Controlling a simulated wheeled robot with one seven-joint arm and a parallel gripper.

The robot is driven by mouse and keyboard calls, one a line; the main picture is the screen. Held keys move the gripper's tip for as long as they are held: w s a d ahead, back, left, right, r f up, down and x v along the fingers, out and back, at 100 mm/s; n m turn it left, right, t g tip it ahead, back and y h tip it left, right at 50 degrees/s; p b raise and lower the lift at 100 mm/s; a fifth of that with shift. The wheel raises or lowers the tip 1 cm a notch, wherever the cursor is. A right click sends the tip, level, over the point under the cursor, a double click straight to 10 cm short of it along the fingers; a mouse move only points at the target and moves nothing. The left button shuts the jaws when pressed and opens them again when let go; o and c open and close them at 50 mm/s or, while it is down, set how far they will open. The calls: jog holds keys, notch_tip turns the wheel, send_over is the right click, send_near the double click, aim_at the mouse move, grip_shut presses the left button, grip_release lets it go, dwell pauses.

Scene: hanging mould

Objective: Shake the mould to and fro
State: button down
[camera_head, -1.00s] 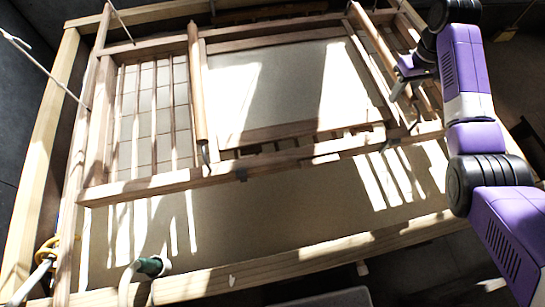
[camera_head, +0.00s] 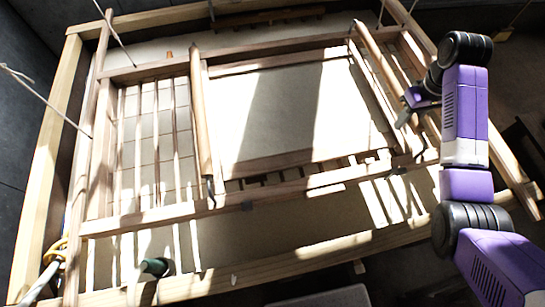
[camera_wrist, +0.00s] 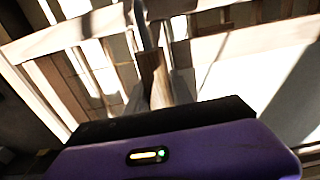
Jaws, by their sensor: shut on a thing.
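The mould (camera_head: 150,217) is a wooden frame with a pale rectangular panel and thin slats at the left. It hangs on cords over a larger wooden frame. Two round wooden bars lie across it, a left bar (camera_head: 201,115) and a right bar (camera_head: 372,50). My gripper (camera_head: 408,112) is at the near part of the right bar and shut on it. In the wrist view, my gripper (camera_wrist: 160,45) reaches down to a brown piece of the bar (camera_wrist: 157,80). The exact finger contact is partly hidden by my wrist housing.
The outer frame (camera_head: 48,165) surrounds the mould, its near beam (camera_head: 290,258) crossing the front. A cord (camera_head: 45,100) runs from the left. A pale surface shows below the mould.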

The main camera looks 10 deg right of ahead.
aim_at(396, 99)
jog(key=w+b, duration=0.1)
jog(key=w, duration=0.2)
jog(key=w+b, duration=0.2)
jog(key=w, duration=0.2)
jog(key=shift+a+f, duration=0.1)
jog(key=shift+f, duration=0.1)
jog(key=shift+w+r, duration=0.15)
jog(key=shift+w, duration=0.4)
jog(key=shift+s+r, duration=0.1)
jog(key=shift+s+r+p, duration=0.15)
jog(key=shift+s+p, duration=0.1)
jog(key=shift+p, duration=0.15)
jog(key=s+p, duration=0.2)
jog(key=s, duration=0.5)
jog(key=shift+s+f, duration=0.2)
